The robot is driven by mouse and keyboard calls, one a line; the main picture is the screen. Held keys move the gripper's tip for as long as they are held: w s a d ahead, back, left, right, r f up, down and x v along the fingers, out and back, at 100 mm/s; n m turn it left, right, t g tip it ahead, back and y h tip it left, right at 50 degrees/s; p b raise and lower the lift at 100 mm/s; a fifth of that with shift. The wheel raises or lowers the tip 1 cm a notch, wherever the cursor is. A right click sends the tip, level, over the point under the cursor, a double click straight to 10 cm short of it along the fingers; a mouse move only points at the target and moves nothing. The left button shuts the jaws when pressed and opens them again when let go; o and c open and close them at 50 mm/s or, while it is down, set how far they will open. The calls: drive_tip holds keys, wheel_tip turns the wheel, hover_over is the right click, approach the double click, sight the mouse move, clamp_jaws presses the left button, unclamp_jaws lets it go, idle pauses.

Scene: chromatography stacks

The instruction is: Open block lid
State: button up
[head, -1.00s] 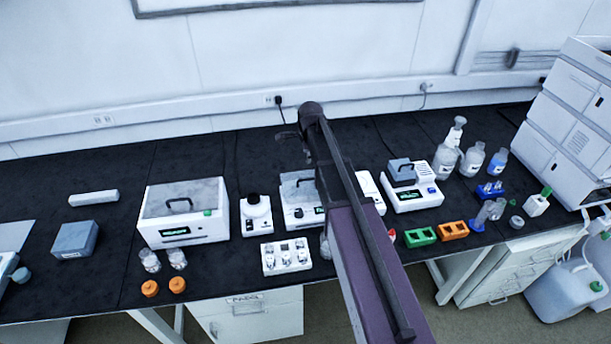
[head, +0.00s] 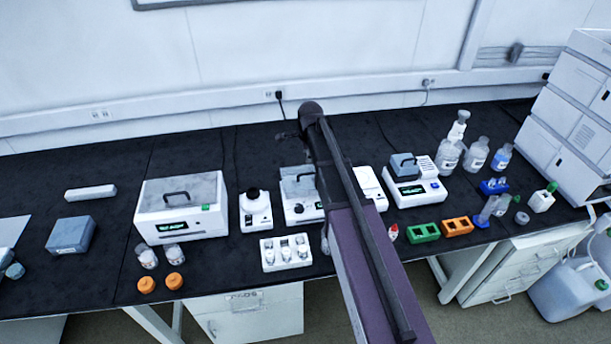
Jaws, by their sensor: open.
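A white heater unit (head: 418,192) with a dark display stands right of my arm. On it sits a grey block lid (head: 405,166) with a dark handle; it looks closed. A second white unit (head: 299,212), with a translucent grey lid (head: 299,185) and handle, stands partly hidden behind my arm. I cannot tell from the label which unit the task means. My gripper (head: 287,135) shows only as a small dark shape at the arm's far end, above the back of the bench. It looks empty and is apart from both lids. Its fingers are too small to make out clearly.
A larger white box (head: 181,220) with a handled lid stands left. A white vial rack (head: 286,253) lies near the front edge. Green (head: 423,233) and orange (head: 457,227) racks sit front right, bottles (head: 476,154) behind. My arm crosses the middle of the bench.

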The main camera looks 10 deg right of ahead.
sight(306, 174)
drive_tip(key=shift+w+f+b, duration=0.35)
drive_tip(key=shift+f+b, duration=1.2)
drive_tip(key=shift+f, duration=0.1)
drive_tip(key=shift+w+f+b, duration=0.3)
drive_tip(key=shift+f+b, duration=1.25)
drive_tip(key=shift+f, duration=0.1)
drive_tip(key=shift+w+f+b, duration=0.35)
drive_tip(key=shift+f+b, duration=1.2)
drive_tip(key=shift+f, duration=0.1)
clamp_jaws()
